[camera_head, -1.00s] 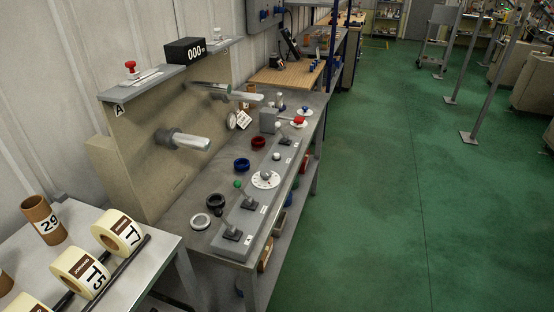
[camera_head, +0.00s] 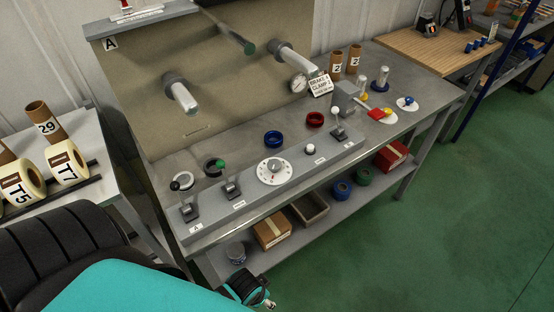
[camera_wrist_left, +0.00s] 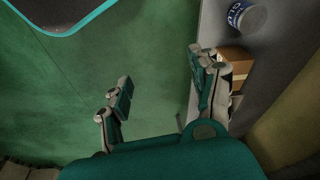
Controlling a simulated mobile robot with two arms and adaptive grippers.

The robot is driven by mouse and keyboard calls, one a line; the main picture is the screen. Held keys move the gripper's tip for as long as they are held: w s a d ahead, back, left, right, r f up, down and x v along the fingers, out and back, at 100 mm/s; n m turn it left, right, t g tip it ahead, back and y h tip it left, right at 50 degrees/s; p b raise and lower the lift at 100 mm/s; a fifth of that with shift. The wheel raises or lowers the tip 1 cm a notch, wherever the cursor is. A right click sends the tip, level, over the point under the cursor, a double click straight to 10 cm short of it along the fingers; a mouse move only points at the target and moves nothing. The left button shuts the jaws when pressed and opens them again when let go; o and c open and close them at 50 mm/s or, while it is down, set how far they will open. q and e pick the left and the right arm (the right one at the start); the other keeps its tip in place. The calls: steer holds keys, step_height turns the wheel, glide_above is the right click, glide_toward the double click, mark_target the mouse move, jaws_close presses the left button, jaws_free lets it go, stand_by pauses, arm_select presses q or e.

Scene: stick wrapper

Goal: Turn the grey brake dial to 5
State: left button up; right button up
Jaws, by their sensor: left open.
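The grey brake dial (camera_head: 274,167) sits on a white disc with marks around it, on the sloped grey panel at the front of the bench. Its marks are too small to read, so I cannot tell its setting. My left gripper (camera_head: 262,298) shows at the bottom of the head view, low in front of the bench, well below and apart from the dial. In the left wrist view my left gripper (camera_wrist_left: 162,82) has its fingers spread, with nothing between them. The dial is not in the wrist view. My right gripper is not in view.
Black-knobbed (camera_head: 187,204), green-knobbed (camera_head: 228,182) and white-knobbed (camera_head: 337,126) levers flank the dial. Spindles (camera_head: 182,94) stick out above. The lower shelf holds a cardboard box (camera_head: 272,230) and a can (camera_wrist_left: 246,16). Green floor is clear at right.

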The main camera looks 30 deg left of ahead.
arm_select(q)
steer(key=w+r+m+t, duration=0.1)
steer(key=w+r+t, duration=0.6)
steer(key=w+r, duration=0.8)
steer(key=w+r+t, duration=0.7)
steer(key=w+r, duration=0.5)
steer(key=r, duration=0.7)
steer(key=w+d+r+m+t+h, duration=0.1)
steer(key=d+r+m+t+h, duration=0.1)
steer(key=d+r+m+h, duration=0.3)
steer(key=w+d+r+m+t+h, duration=0.15)
steer(key=r+h, duration=0.25)
steer(key=r, duration=0.4)
steer(key=s+d+r+m+g+h, duration=0.2)
steer(key=d+r+m+g+h, duration=0.1)
steer(key=d+m+g+h, duration=0.85)
steer(key=m+g+y, duration=0.1)
steer(key=g+y, duration=0.8)
steer(key=y, duration=1.2)
glide_toward(274, 163)
steer(key=f+p, duration=0.2)
steer(key=f, duration=0.2)
steer(key=f+p, duration=0.2)
steer(key=f, duration=0.3)
steer(key=shift+s+a, duration=0.1)
steer(key=shift+s, duration=0.1)
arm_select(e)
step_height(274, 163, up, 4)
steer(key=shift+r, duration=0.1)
